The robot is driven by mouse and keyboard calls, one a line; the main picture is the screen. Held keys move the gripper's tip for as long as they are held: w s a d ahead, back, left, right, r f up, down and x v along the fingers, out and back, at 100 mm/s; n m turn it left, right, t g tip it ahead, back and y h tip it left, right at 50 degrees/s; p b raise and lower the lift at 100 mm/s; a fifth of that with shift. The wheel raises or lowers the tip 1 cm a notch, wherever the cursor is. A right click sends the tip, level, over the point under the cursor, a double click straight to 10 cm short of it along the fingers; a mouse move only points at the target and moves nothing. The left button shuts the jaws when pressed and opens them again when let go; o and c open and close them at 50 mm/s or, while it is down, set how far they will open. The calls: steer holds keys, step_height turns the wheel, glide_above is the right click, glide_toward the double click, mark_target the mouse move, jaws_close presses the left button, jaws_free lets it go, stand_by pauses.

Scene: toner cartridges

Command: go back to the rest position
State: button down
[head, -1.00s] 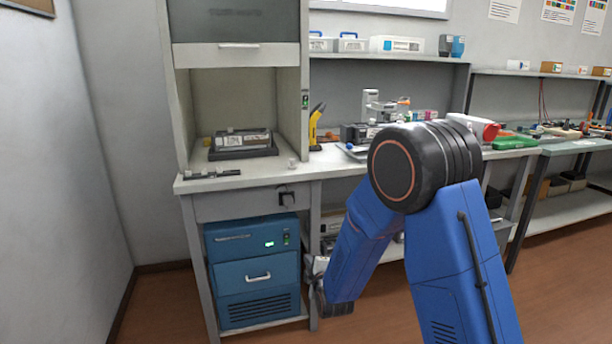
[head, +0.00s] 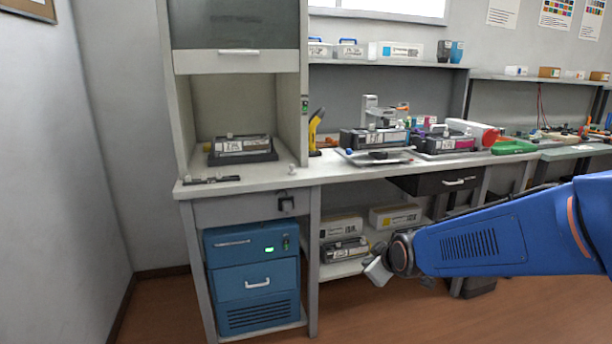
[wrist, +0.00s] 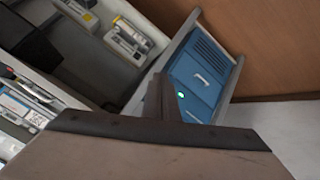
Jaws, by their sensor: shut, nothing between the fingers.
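My gripper (head: 377,272) shows in the head view at the end of my blue arm, which reaches in from the right edge. It hangs in front of the bench's lower shelf, below the worktop and right of the blue cabinet. Its fingers also show in the wrist view (wrist: 164,95), shut with nothing between them. The wrist view is tilted and looks past the fingers toward the blue cabinet (wrist: 196,78) and the floor.
A cartridge (head: 242,146) lies on a dark tray inside the hood. More cartridges (head: 375,138) stand on the worktop (head: 300,175). Boxes (head: 341,227) and a cartridge sit on the lower shelf. The blue cabinet (head: 254,275) stands under the hood. The floor (head: 400,315) in front is clear.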

steer(key=s+d+r+m+g, duration=0.1)
steer(key=s+d+m, duration=0.2)
steer(key=s, duration=0.7)
steer(key=s+d+r+m+g+h, duration=0.1)
steer(key=s+d+m+g, duration=0.1)
steer(key=s, duration=0.8)
steer(key=s+d+r+m+g+h, duration=0.1)
steer(key=s+d+m, duration=0.3)
steer(key=s, duration=0.6)
steer(key=d, duration=0.2)
steer(key=shift+s+d+g, duration=0.3)
steer(key=shift+g, duration=0.1)
